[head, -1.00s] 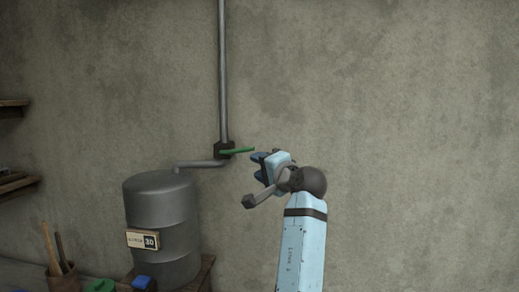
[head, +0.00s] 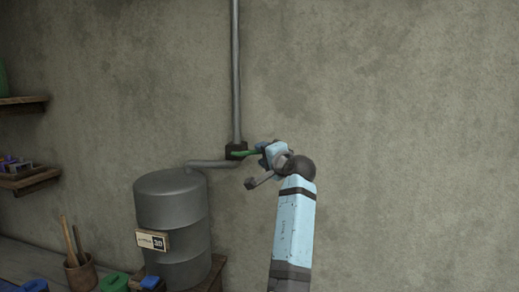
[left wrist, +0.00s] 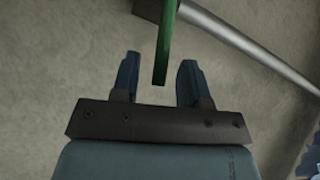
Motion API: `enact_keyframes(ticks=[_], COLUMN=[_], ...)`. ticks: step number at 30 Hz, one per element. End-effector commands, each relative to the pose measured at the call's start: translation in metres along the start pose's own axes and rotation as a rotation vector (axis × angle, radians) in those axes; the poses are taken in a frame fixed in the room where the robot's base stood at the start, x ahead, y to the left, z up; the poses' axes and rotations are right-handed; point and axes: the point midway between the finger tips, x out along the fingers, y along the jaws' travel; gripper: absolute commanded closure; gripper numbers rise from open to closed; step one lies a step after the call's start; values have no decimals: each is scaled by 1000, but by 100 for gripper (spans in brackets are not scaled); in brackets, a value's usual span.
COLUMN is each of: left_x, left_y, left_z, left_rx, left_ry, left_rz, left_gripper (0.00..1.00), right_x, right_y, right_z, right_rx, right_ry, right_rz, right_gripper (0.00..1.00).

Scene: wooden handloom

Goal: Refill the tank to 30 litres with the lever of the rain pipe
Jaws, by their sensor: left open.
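The green lever (head: 245,153) sticks out to the right, nearly level, from a dark valve block (head: 235,151) on the grey rain pipe (head: 236,75). My left gripper (head: 262,151) is at the lever's free end. In the left wrist view, the lever (left wrist: 165,45) reaches in between the two open fingers of that gripper (left wrist: 159,62), with a gap on each side. The dark grey tank (head: 171,207) stands below left, joined by a side pipe (head: 212,163). Its small sign (head: 153,240) shows 30; the smaller lettering is unreadable. My right gripper is out of view.
Wall shelves (head: 22,182) hang at the far left. A pot of wooden tools (head: 80,272), a green item (head: 114,282) and blue items (head: 150,283) are at lower left. The wall to the right is bare.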

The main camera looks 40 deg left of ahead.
Motion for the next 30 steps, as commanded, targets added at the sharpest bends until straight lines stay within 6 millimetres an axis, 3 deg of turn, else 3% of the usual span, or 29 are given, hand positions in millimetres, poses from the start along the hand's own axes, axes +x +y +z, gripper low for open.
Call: enact_keyframes(ticks=[6,16,17,22,30], left_x=[23,27,27,27,28], left_y=[0,0,0,0,0], left_z=[0,0,0,0,-2], left_rx=[2,1,1,1,-2], left_ry=[0,0,0,0,-1], left_rz=[0,0,0,0,2], left_gripper=[59,59,61,100,100], right_x=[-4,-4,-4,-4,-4], right_y=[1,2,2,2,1], right_z=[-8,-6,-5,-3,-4], right_rx=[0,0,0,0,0], right_ry=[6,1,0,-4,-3], right_rz=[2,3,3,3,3], right_gripper=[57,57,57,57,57])
